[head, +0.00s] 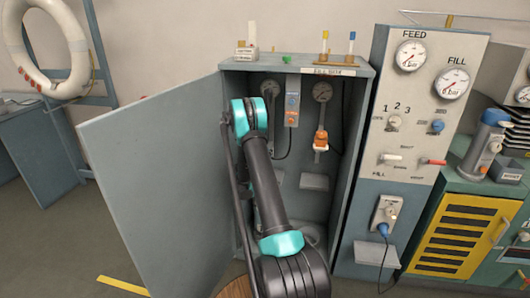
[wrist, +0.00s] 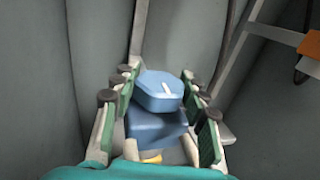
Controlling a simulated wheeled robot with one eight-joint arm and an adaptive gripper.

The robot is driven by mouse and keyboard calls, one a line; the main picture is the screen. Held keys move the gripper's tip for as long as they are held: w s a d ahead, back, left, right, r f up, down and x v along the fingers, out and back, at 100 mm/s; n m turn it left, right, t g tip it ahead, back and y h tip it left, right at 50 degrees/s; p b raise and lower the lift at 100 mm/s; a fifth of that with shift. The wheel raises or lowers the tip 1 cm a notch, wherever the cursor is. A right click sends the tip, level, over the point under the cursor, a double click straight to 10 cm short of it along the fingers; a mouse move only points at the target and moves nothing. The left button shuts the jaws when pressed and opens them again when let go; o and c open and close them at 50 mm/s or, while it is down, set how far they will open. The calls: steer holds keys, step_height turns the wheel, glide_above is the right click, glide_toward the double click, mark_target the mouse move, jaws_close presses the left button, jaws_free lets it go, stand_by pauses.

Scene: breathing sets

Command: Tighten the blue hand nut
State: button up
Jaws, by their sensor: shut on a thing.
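The blue hand nut (wrist: 158,92), a rounded blue piece with a short white mark, is in the wrist view. It sits between the green-padded fingers of my gripper (wrist: 158,84), which is shut on it. A second blue block (wrist: 155,132) shows just below it, with a bit of yellow (wrist: 152,157) underneath. I cannot tell how these parts join. In the head view my arm reaches into the open grey cabinet and hides the nut and the fingers.
The cabinet door (head: 152,180) stands open on the left. The cabinet walls are close around my arm. A grey control panel (head: 425,110) stands to the right.

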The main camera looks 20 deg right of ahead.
steer(key=o, duration=1.2)
steer(key=shift+v, duration=3.8)
